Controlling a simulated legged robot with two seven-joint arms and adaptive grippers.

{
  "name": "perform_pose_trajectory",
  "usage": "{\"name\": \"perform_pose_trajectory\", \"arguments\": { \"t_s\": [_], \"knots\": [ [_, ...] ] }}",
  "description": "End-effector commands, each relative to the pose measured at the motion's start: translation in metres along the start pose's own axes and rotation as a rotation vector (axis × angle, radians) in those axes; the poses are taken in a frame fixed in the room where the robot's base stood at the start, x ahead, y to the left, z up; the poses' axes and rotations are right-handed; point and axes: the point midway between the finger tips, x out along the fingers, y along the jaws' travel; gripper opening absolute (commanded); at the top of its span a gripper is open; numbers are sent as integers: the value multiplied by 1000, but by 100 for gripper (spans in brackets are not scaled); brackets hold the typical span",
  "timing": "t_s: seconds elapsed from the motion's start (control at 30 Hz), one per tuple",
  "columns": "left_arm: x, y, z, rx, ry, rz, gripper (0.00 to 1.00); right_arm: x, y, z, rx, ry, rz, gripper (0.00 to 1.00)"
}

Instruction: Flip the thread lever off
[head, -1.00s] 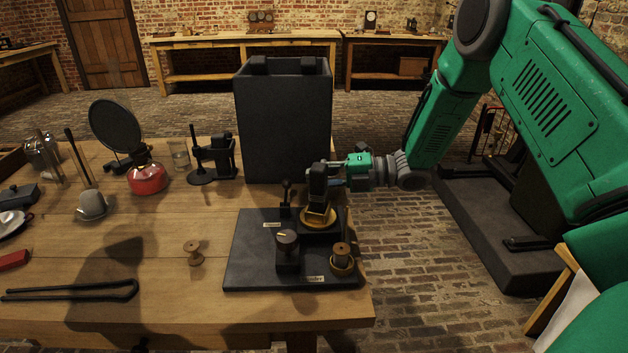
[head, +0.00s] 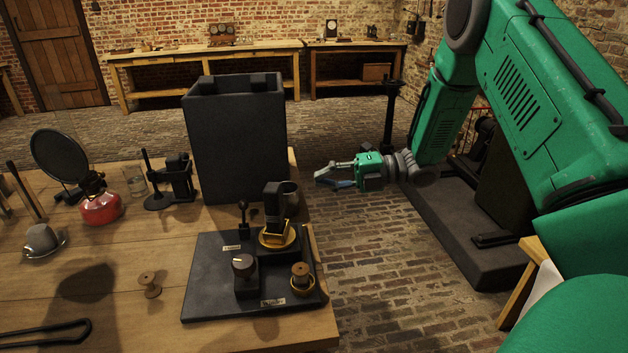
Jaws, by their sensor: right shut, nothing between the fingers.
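A dark board (head: 205,290) lies at the table's right end with several fittings and two small pale labels, too small to read surely. A small black lever (head: 243,212) with a round knob stands upright near its back left label; I cannot tell for certain that it is the thread lever. A black upright block (head: 272,198) on a brass dish stands to its right. A short knob post (head: 244,268) and a spool in a brass cup (head: 300,278) are in front. My right gripper (head: 318,177) is shut and empty, right of the board, beyond the table edge. My left gripper is not in view.
A tall dark box (head: 238,145) stands behind the board, with a dark cup (head: 289,195) near the block. A loose wooden spool (head: 149,284), a black stand (head: 170,185) and a red burner (head: 101,207) are to the left. Open floor lies right of the table.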

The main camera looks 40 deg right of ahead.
Motion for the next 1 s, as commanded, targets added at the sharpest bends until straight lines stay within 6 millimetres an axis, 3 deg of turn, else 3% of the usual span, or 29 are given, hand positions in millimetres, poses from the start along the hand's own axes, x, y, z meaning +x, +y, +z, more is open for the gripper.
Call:
{"name": "perform_pose_trajectory", "arguments": {
  "t_s": [0.23,0.47,0.6,1.0],
  "knots": [
    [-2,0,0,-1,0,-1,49,5,4,-1,-7,5,-27,0],
    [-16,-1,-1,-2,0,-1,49,-13,-6,35,-6,82,-154,0],
    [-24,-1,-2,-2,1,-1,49,-6,-2,45,-6,180,-222,0],
    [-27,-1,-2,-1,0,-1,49,14,9,40,-8,273,-275,0]
  ]
}}
